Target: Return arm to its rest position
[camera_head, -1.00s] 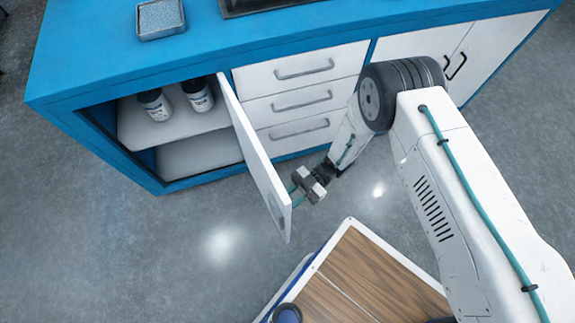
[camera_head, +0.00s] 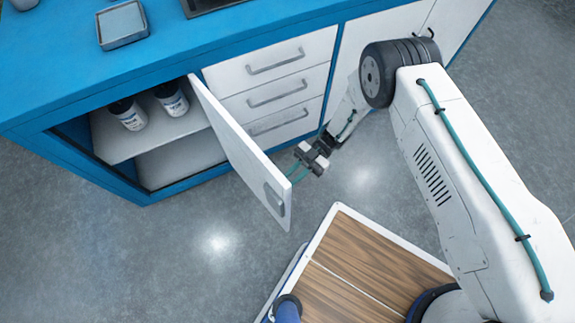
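My arm reaches from the lower right up and then bends down toward the floor in front of the blue cabinet. My gripper (camera_head: 300,168) hangs low beside the open cabinet door (camera_head: 243,152), on the drawer side of it, close to the door's free edge. Its fingers are small and partly hidden by the door, so I cannot tell whether they are open or shut, or whether they touch the door. No object shows in the gripper.
The blue cabinet (camera_head: 62,65) stands ahead, with white drawers (camera_head: 276,92) behind my arm. Two white bottles with dark caps, one here (camera_head: 128,114), stand on the shelf (camera_head: 165,136) inside. A grey tray (camera_head: 122,24) lies on top. Floor (camera_head: 130,260) at lower left is clear.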

